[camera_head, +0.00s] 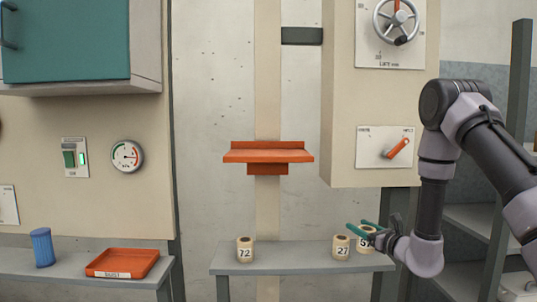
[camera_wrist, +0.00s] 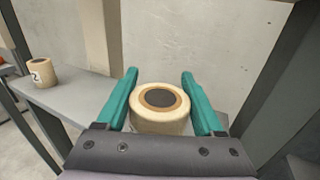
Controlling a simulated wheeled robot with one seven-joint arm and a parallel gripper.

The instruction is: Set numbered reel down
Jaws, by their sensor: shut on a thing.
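My gripper (camera_head: 356,223) is at the right of the low grey shelf (camera_head: 288,263). Its teal fingers are shut on a cream reel (camera_head: 365,244) whose number starts with 5; the second digit is partly covered. The held reel appears slightly higher than its neighbours; a gap beneath it is hard to judge. In the wrist view, the held reel (camera_wrist: 160,122) sits upright between the fingers (camera_wrist: 160,75), dark core facing up. Reel 27 (camera_head: 341,248) stands just left of it, and reel 72 (camera_head: 245,251) stands farther left.
An orange bracket shelf (camera_head: 268,156) is on the wall above, empty. The grey shelf is clear between reels 72 and 27. An orange tray (camera_head: 122,263) and blue cylinder (camera_head: 42,247) stand on the left bench. A beige panel with an orange lever (camera_head: 397,148) hangs above my gripper.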

